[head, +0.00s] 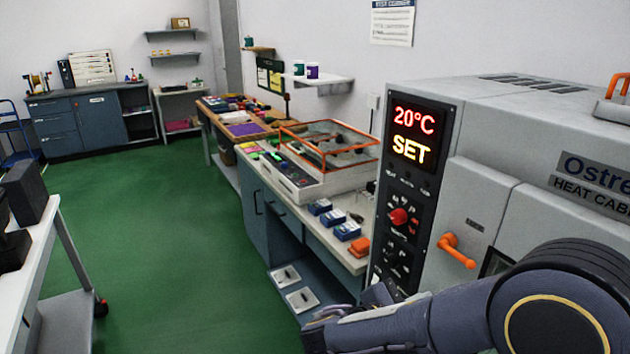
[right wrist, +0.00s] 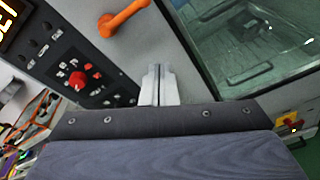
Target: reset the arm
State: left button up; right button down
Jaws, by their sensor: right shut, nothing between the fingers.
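My right arm reaches in from the lower right of the head view, in front of the heat cabinet (head: 485,205). My right gripper (head: 375,295) is low at the cabinet's front; in the right wrist view its fingers (right wrist: 160,75) are together with nothing between them. The cabinet's panel shows "20°C SET" on its display (head: 413,133), above a red knob (head: 398,216). The knob also shows left of the fingers in the wrist view (right wrist: 77,79). An orange door handle (head: 457,250) sits right of the panel. My left gripper is not in view.
A bench with an orange-framed case (head: 330,145) and blue boxes (head: 347,231) runs along the right wall. A white table (head: 40,245) stands at the left edge. Green floor (head: 165,240) lies clear between them. A glass window (right wrist: 240,45) shows beside the fingers in the wrist view.

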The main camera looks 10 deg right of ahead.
jog(key=s+d+f+m+g+y, duration=0.3)
jog(key=s+f+m+y, duration=0.1)
jog(key=s, duration=0.3)
jog(key=s+d+f+m+g+y, duration=0.2)
jog(key=s+f+m+g+y, duration=0.25)
jog(key=s, duration=0.25)
jog(key=s+a+r+m+t+y, duration=0.3)
jog(key=a+m+t+y, duration=0.3)
jog(key=a+m+y, duration=0.3)
jog(key=shift+s+a+r+m+y, duration=0.2)
jog(key=shift+s+r+m+y, duration=0.25)
jog(key=shift+s+m, duration=0.25)
